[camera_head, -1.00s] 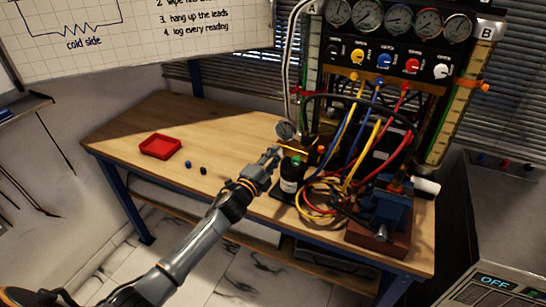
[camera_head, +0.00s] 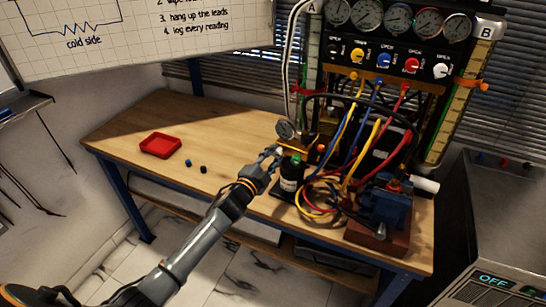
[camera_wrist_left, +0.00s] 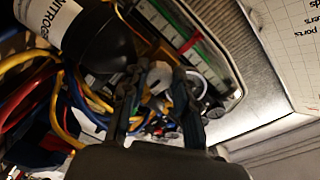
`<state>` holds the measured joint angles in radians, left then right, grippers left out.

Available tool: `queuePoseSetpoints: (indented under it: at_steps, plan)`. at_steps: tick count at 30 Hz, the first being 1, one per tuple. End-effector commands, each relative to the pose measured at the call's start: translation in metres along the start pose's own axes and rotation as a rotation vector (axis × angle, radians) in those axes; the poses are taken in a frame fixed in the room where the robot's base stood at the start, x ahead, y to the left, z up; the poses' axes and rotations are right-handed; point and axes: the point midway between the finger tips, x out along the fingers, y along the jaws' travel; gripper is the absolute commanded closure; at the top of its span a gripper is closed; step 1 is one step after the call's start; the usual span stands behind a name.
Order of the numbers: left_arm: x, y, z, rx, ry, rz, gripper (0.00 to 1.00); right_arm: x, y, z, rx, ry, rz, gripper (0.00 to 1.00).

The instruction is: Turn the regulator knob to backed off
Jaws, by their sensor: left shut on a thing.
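The nitrogen bottle (camera_head: 290,178), dark with a white label, stands on the bench and also shows at the upper left of the left wrist view (camera_wrist_left: 88,40). A brass regulator (camera_head: 291,148) with a small round gauge (camera_head: 286,130) sits behind its top. My left gripper (camera_head: 274,152) is at the regulator's left side, just left of the bottle. In the left wrist view its fingers (camera_wrist_left: 158,85) close around a pale grey rounded piece, the regulator knob (camera_wrist_left: 159,74). The fingers hide most of the knob, and its setting cannot be read. My right gripper is not in view.
Coloured hoses (camera_head: 322,200) lie right of the bottle, before the gauge panel (camera_head: 400,45). A blue vise (camera_head: 385,205) stands at the bench's right end. A red tray (camera_head: 160,145) and two small caps lie left. The bench's left part is mostly clear.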

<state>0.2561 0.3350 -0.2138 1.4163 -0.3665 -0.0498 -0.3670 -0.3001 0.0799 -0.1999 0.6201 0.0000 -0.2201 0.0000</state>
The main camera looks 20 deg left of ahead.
Motion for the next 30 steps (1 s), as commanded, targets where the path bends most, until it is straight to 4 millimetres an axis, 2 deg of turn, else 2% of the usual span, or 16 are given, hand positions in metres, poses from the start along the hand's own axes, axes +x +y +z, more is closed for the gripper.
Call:
queuePoseSetpoints:
  at_steps: [2, 3, 6, 15, 19, 23, 30]
  plan:
    - [0.0, 0.001, 0.0, -0.002, -0.001, 0.001, 1.0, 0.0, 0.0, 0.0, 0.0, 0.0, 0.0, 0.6]
    - [0.0, 0.001, 0.0, -0.002, -0.001, 0.001, 0.67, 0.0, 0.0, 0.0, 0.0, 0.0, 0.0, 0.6]
    - [0.0, 0.001, 0.0, -0.001, -0.001, 0.001, 0.48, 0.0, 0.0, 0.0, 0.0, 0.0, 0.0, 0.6]
    - [-0.001, 0.001, 0.0, 0.0, -0.001, 0.001, 0.48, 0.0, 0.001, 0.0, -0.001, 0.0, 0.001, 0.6]
    - [-0.011, 0.001, 0.001, 0.001, -0.001, 0.002, 0.48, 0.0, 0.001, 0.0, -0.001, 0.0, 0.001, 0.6]
    - [-0.033, 0.002, 0.001, 0.001, -0.001, 0.003, 0.48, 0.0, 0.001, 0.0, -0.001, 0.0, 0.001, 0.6]
    - [-0.085, 0.002, 0.001, 0.0, -0.002, 0.003, 0.48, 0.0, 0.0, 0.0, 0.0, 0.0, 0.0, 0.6]
